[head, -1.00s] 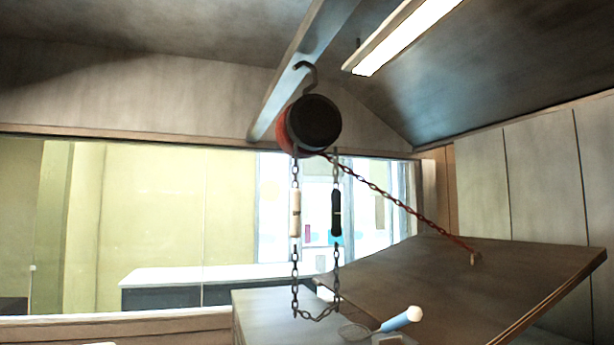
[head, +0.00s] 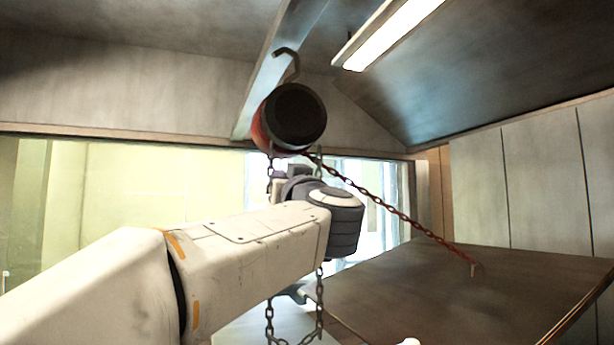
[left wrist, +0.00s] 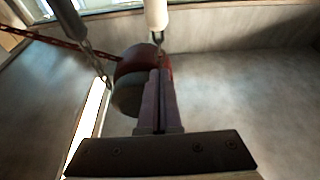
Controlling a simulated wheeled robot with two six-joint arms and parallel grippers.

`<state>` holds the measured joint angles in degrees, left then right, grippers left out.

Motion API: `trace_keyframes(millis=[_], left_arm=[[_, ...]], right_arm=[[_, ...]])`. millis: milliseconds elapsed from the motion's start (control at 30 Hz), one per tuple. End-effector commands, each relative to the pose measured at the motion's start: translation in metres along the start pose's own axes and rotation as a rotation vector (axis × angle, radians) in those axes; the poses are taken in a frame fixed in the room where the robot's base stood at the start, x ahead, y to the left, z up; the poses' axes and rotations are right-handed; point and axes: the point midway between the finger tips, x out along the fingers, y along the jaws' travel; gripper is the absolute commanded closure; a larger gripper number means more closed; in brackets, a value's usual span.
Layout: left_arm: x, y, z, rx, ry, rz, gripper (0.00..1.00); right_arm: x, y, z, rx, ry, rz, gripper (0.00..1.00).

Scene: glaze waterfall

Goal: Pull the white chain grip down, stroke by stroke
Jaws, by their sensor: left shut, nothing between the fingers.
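The red and black chain hoist (head: 290,118) hangs by a hook from a ceiling beam. Its loop chain (head: 269,318) hangs below it. My left arm hides the white grip and the dark grip in the head view. In the left wrist view the white chain grip (left wrist: 156,14) is at the top centre, and the dark grip (left wrist: 68,18) is at the top left. My left gripper (left wrist: 160,74) is shut and empty. Its fingertips point toward the hoist and appear just short of the white grip's chain end; I cannot tell whether they touch. My right gripper is not in view.
A red chain (head: 400,213) slants from the hoist to a tilted brown panel (head: 440,300) at the right. The dark grip's chain (left wrist: 100,72) hangs beside the white one. A lamp (head: 390,35) is on the ceiling. A window lies behind.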

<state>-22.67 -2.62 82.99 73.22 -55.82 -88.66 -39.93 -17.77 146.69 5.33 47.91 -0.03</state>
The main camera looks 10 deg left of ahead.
Motion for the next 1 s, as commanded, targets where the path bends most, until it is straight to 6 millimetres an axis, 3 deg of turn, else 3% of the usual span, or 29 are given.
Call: trace_keyframes(millis=[33,267,333,500,1000], left_arm=[[0.015,-0.002,-0.004,0.004,-0.001,-0.005,1.00],[0.063,-0.001,-0.004,0.003,0.000,-0.003,1.00],[0.052,0.001,0.015,0.003,-0.002,0.004,1.00],[0.045,0.002,0.032,0.001,0.000,0.004,1.00],[0.042,0.004,0.038,-0.002,0.001,0.007,1.00]], right_arm=[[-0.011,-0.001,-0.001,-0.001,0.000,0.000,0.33],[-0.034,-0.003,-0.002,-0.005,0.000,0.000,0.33],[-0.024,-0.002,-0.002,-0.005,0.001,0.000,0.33],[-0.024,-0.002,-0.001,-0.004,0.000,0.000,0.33],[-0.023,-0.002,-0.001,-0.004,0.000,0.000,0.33]])
